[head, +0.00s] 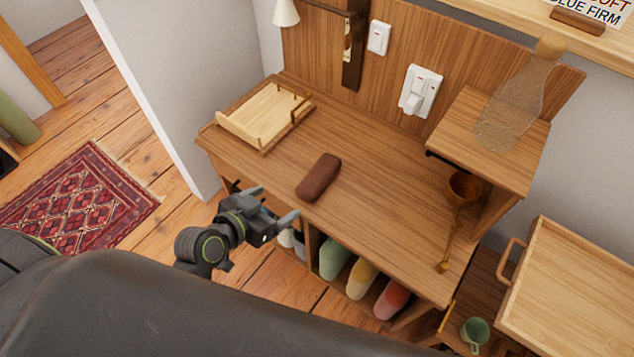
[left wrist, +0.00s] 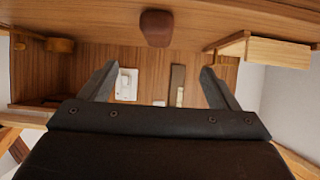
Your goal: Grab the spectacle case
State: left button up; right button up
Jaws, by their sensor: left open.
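The spectacle case (head: 319,177) is a dark brown, rounded oblong lying on the wooden desk top (head: 375,220), close to its front edge. It also shows at the top middle of the left wrist view (left wrist: 156,28), end on. My left gripper (head: 276,208) is open and empty, just off the front edge of the desk, to the left of and nearer than the case. In the left wrist view its two fingers (left wrist: 156,80) are spread wide, with the case beyond the fingertips and not between them. My right gripper is in neither view.
A light wooden tray (head: 237,128) stands at the desk's back left. A raised shelf (head: 470,125) with a glass bottle (head: 510,105) and a brown cup-shaped thing (head: 463,188) stand right. Rolled coloured items (head: 362,278) fill cubbies below. The desk around the case is clear.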

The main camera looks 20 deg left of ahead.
aim_at(317, 175)
pick_arm(q)
jog(key=x, duration=1.1)
jog(key=r+x, duration=0.1)
jog(key=x, duration=0.5)
jog(key=shift+w+d+r, duration=0.1)
jog(key=shift+w+d, duration=0.2)
jog(key=shift+w, duration=0.05)
jog(key=c, duration=1.2)
